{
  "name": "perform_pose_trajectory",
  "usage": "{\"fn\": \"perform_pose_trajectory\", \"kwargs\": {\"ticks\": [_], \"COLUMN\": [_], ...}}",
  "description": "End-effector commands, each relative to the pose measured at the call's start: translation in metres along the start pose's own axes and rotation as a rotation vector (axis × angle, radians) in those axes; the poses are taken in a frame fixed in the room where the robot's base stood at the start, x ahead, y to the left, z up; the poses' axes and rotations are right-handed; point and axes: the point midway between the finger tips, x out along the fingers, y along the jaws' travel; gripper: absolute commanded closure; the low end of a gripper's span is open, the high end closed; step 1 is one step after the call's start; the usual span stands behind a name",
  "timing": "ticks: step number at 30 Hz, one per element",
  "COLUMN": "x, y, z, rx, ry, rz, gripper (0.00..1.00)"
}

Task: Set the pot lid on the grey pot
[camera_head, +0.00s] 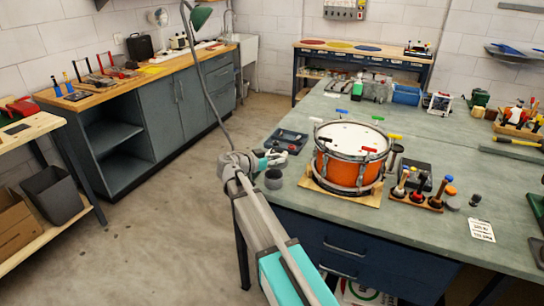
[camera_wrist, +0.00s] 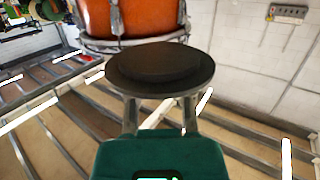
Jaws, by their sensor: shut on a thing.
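My gripper (camera_head: 268,161) is at the near left corner of the drum bench in the head view. In the wrist view, my gripper (camera_wrist: 160,112) has its two fingers behind a dark round disc, the pot lid (camera_wrist: 160,68), and is shut on it. The lid's stepped face shows; where the fingers grip it is hidden. In the head view the lid cannot be made out clearly. A small grey pot (camera_head: 273,180) stands at the bench's left edge, just below my gripper. The pot does not show in the wrist view.
An orange drum (camera_head: 337,170) on a wooden board stands right of the pot, with drum keys around its rim. A dark tray (camera_head: 287,140) lies behind my gripper. A rack of mallets (camera_head: 420,198) is at the right. Some bench top (camera_head: 415,235) at the front is bare.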

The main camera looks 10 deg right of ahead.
Motion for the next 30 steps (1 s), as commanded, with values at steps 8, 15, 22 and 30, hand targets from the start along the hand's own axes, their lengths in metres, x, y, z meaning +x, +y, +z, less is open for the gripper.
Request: {"fn": "perform_pose_trajectory", "kwargs": {"ticks": [8,15,22,30], "x": [0.007,0.007,0.006,0.008], "y": [-0.031,-0.033,-0.033,-0.033], "z": [0.002,0.002,0.003,0.011], "rx": [-0.004,-0.004,-0.004,-0.004], "ry": [-0.008,-0.009,-0.009,-0.009], "rz": [0.000,-0.001,-0.001,-0.002], "gripper": [1.00,1.00,1.00,1.00]}}
